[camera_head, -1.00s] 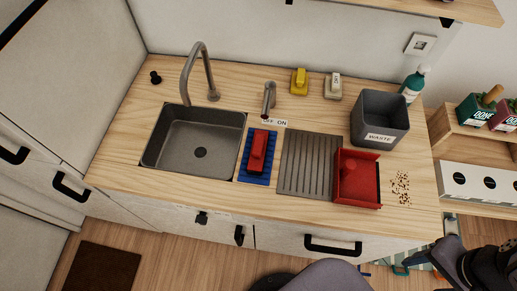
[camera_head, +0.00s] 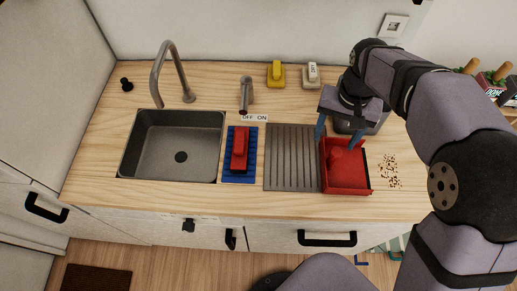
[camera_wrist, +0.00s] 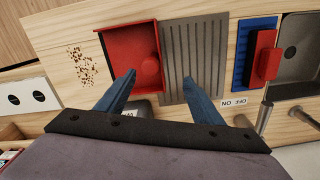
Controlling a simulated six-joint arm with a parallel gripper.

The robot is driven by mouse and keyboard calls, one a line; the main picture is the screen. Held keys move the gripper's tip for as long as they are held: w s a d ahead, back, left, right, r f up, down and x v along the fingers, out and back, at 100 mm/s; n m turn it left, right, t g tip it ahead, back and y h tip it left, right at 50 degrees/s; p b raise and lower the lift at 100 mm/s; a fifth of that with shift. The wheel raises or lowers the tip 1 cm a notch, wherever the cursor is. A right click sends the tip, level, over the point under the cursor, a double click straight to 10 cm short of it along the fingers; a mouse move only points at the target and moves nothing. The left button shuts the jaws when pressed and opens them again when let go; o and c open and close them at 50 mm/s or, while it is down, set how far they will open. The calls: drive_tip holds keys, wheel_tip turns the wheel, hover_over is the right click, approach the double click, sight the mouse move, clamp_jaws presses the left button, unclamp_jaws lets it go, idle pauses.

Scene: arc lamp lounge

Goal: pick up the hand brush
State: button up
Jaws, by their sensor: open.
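A red block-shaped item with a raised grip, which looks like the hand brush (camera_head: 239,148), lies on a blue ribbed mat (camera_head: 229,177) between the sink and the grey drainboard. It also shows at the right in the wrist view (camera_wrist: 266,62). My gripper (camera_head: 339,134) is open and empty, fingers pointing down, above the back of the red dustpan-like tray (camera_head: 348,191). It is well to the right of the brush. In the wrist view its fingertips (camera_wrist: 158,76) are spread over the tray's edge and the drainboard.
The ribbed drainboard (camera_head: 291,158) lies between the mat and the red tray. The sink (camera_head: 136,146) and faucet (camera_head: 187,95) are to the left. A small spout (camera_head: 246,94) stands behind the mat. Brown crumbs (camera_head: 391,170) lie right of the tray. My arm mostly hides the grey bin.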

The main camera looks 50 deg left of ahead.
drive_tip(key=s+a+f+n, duration=0.2)
drive_tip(key=s+a, duration=0.4)
drive_tip(key=a, duration=0.5)
drive_tip(key=n+b, duration=0.1)
drive_tip(key=b, duration=0.1)
hover_over(239, 142)
drive_tip(key=shift+s+f, duration=0.2)
drive_tip(key=shift+f, duration=0.65)
drive_tip(key=shift+w+f+p, duration=0.15)
drive_tip(key=shift+f+p, duration=1.15)
drive_tip(key=shift+f, duration=0.5)
drive_tip(key=shift+w+f+p, duration=0.1)
drive_tip(key=shift+f+p, duration=0.65)
drive_tip(key=shift+f, duration=1.1)
drive_tip(key=c, duration=1.2)
